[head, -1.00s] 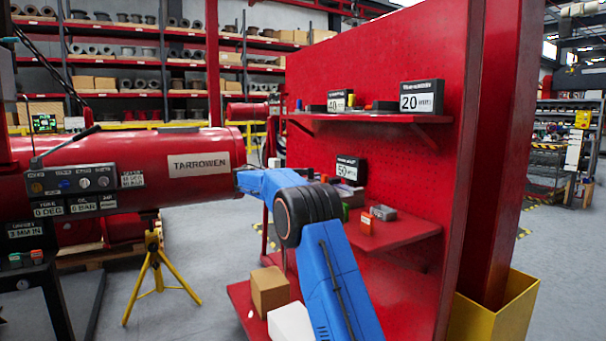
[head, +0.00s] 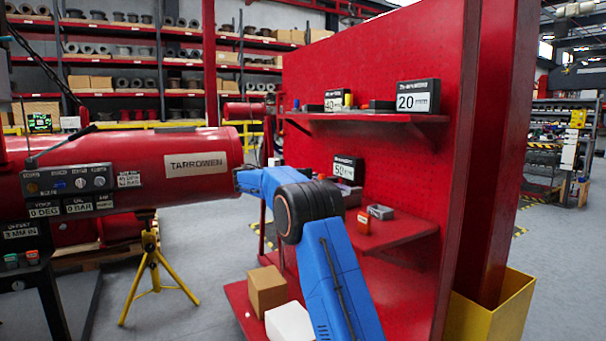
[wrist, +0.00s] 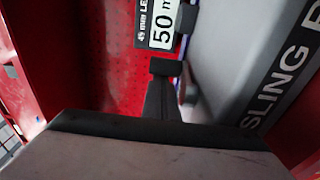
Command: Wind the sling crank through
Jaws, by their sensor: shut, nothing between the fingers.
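No sling crank can be made out in either view. In the wrist view a grey panel with large lettering that begins "SLING" (wrist: 280,85) fills the right side, cut off by the picture edge. My gripper (wrist: 166,70) shows there as dark fingers closed together, with nothing visible between them. It points towards a "50 mm" label (wrist: 160,25) in front of red pegboard, left of the grey panel. I cannot tell whether it touches anything. In the head view my blue arm hides the gripper.
A red cylinder marked TARROWEN (head: 130,165) lies at left, with a control panel (head: 70,183) and a yellow stand (head: 150,265). A red pegboard rack (head: 390,60) with shelves stands close right of my arm. A cardboard box (head: 267,290) sits low beside the arm.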

